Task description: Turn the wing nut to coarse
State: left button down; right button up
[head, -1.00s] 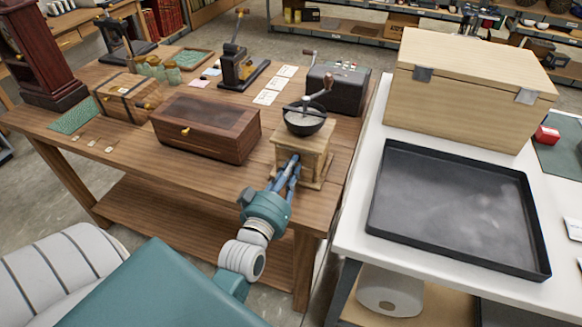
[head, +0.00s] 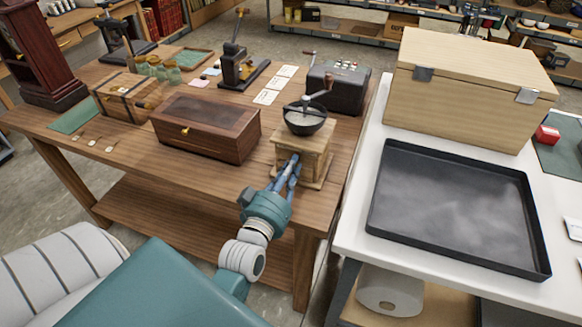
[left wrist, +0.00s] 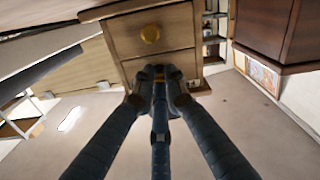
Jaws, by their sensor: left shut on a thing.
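The wooden coffee mill (head: 316,142) stands at the right front corner of the brown table, with a dark bowl (head: 304,120) and a crank on top. My left gripper (head: 294,160) reaches up to the mill's front face. The left wrist view, which looks upside down, shows the mill's wooden front (left wrist: 150,15) with a round brass knob (left wrist: 150,34), clear of my fingers. There my left gripper (left wrist: 160,76) is shut at the edge of that face, on a small part its fingers hide, apparently the wing nut. My right gripper is out of view.
A dark wooden box (head: 205,128) stands left of the mill and a dark case (head: 338,87) behind it. To the right, a white table (head: 358,222) bears a black tray (head: 460,210) and a pale wooden crate (head: 460,95).

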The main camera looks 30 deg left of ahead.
pick_arm(q)
jog(key=c, duration=1.8)
grip_release()
jog(key=shift+r, duration=0.15)
jog(key=shift+s, duration=0.2)
jog(key=v, duration=1.1)
jog(key=shift+s, duration=0.3)
jog(key=shift+c, duration=0.2)
